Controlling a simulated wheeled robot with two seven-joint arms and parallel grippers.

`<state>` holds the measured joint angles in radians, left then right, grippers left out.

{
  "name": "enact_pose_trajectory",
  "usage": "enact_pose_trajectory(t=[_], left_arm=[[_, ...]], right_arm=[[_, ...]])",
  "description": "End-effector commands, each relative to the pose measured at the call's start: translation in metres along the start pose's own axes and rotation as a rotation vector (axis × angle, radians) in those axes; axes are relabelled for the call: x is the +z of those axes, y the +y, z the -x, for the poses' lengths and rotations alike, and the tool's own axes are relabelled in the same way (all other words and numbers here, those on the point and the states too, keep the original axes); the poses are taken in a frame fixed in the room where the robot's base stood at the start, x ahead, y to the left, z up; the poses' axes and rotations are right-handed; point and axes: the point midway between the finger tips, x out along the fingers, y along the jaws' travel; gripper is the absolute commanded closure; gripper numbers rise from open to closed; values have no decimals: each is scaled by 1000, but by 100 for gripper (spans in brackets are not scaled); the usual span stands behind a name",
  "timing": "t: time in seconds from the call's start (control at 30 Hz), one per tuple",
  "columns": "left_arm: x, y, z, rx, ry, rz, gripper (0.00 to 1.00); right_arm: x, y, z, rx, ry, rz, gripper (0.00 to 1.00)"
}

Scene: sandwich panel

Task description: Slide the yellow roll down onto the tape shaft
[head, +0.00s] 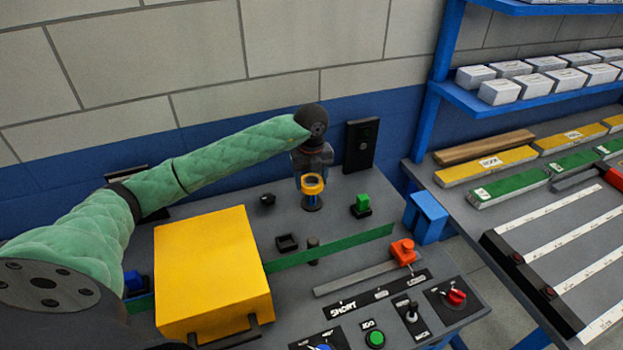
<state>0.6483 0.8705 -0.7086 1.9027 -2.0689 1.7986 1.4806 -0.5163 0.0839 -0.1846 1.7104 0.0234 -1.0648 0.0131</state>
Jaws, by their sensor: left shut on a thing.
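The yellow roll (312,183) is a small yellow ring at the far part of the grey panel table. My left gripper (311,172) reaches in from the left, points down and is shut on the roll. Below the roll is a short dark post with a round base (312,204), which looks like the tape shaft. The roll appears at or just above the top of this post; I cannot tell whether it is around it. The fingertips are small and partly hidden by the wrist. My right gripper is not in view.
A large yellow box (212,270) stands left of centre. A green strip (340,246) runs past a dark peg (313,250). A green block (362,204) and an orange-handled slider (403,252) stand to the right. Buttons and a red knob (456,297) are in front.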

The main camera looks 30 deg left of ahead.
Motion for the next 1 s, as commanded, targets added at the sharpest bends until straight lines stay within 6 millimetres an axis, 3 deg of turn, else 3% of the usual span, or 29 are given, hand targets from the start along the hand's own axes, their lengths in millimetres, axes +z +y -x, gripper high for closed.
enact_pose_trajectory(t=[1.0], left_arm=[[1,0,-18,0,0,0,64]], right_arm=[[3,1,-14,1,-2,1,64]])
